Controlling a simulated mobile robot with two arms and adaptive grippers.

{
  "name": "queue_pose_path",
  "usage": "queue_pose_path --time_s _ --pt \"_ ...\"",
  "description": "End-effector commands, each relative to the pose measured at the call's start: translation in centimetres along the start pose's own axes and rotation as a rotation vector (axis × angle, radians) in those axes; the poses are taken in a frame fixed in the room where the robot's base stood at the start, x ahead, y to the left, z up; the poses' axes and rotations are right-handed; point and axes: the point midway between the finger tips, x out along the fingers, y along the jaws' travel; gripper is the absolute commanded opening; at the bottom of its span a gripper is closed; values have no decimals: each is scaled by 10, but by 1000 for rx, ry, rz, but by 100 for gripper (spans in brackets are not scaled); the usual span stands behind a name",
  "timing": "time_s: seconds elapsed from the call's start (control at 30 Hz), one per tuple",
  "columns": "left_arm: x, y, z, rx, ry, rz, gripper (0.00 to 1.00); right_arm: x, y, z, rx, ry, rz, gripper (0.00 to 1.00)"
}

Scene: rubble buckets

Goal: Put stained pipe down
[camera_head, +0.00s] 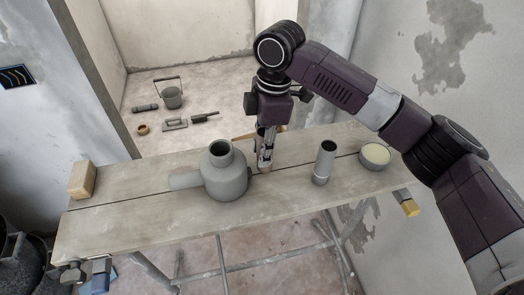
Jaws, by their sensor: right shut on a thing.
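My right gripper (265,157) reaches down over the middle of the bench, just right of a large grey jug-shaped vessel (226,178). It is shut on a thin, brownish piece that I take for the stained pipe (265,168). Only the lower end of this piece shows between and below the fingers; the rest is hidden. I cannot tell whether that end touches the bench top.
The wooden bench (130,220) bears a tan block (82,180), a grey cylinder (185,180) beside the vessel, an upright grey tube (325,163) and a round tin (374,156). A bucket (172,97) and tools lie on the floor behind. The bench's front left is clear.

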Motion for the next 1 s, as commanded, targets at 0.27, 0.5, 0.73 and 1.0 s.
queue_pose_path --time_s 0.27,0.5,0.73,1.0 --pt "-5 0 -1 0 1 0 92 18 0 2 0 0 1 0" --pt "-6 0 -1 0 1 0 92 20 0 2 0 0 0 28" --pt "-6 0 -1 0 1 0 92 20 0 2 0 0 0 43" --pt "-3 0 -1 0 1 0 92 16 0 2 -1 1 2 43"
